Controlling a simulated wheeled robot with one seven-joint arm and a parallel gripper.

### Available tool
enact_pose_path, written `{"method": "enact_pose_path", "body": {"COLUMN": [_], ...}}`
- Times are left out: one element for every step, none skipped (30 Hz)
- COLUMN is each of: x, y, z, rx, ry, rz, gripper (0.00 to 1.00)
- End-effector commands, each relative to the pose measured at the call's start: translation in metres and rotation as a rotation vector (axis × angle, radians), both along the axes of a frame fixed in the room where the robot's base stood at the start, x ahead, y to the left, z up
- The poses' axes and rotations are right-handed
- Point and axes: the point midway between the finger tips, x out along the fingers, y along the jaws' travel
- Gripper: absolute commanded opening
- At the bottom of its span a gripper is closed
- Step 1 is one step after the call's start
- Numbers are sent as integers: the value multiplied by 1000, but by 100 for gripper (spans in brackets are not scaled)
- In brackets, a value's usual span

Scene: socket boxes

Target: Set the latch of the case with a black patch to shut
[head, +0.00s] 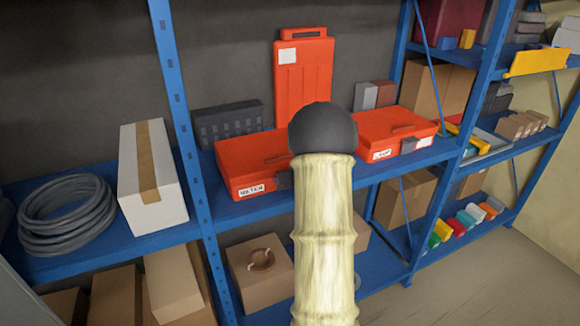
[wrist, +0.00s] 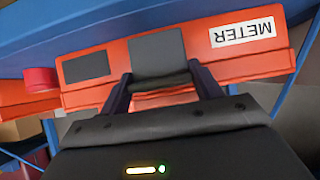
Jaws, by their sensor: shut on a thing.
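An orange case labelled METER (head: 240,170) lies flat on the shelf left of centre. The wrist view shows its front upside down, with a black patch (wrist: 86,67) beside a dark grey latch (wrist: 157,52). The latch also shows in the head view (head: 285,180). My gripper (wrist: 163,82) has a finger on each side of the latch and is shut on it. I cannot tell the latch's exact tilt. In the head view my arm hides the gripper and the black patch. A second orange case (head: 385,128), labelled CLAMP, has a white patch (head: 424,142).
A tall orange case (head: 303,80) stands behind, with a dark box (head: 225,124) to its left. A white box (head: 152,180) and a coiled hose (head: 65,215) are at left. Blue uprights (head: 178,100) and the shelf edge (head: 238,211) bound the space.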

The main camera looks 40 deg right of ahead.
Motion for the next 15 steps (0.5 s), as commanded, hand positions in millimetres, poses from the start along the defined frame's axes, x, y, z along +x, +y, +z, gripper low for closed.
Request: {"method": "enact_pose_path", "body": {"x": [1,2,2,2,3,4,4,4,5,5,5,6,6,6,6], "y": [0,0,0,0,0,0,0,-1,-1,-1,-1,-1,-1,-1,-1], "z": [8,8,7,7,7,7,7,6,6,6,6,5,4,4,3], "rx": [5,7,10,12,13,16,18,19,20,22,23,24,25,25,25], "ry": [15,23,35,42,49,58,64,69,75,80,85,90,93,96,99], "rz": [0,0,0,0,0,0,1,0,0,0,0,0,0,0,0], "gripper": [41,41,41,41,41,41,41,41,41,41,41,41,41,41,41]}}
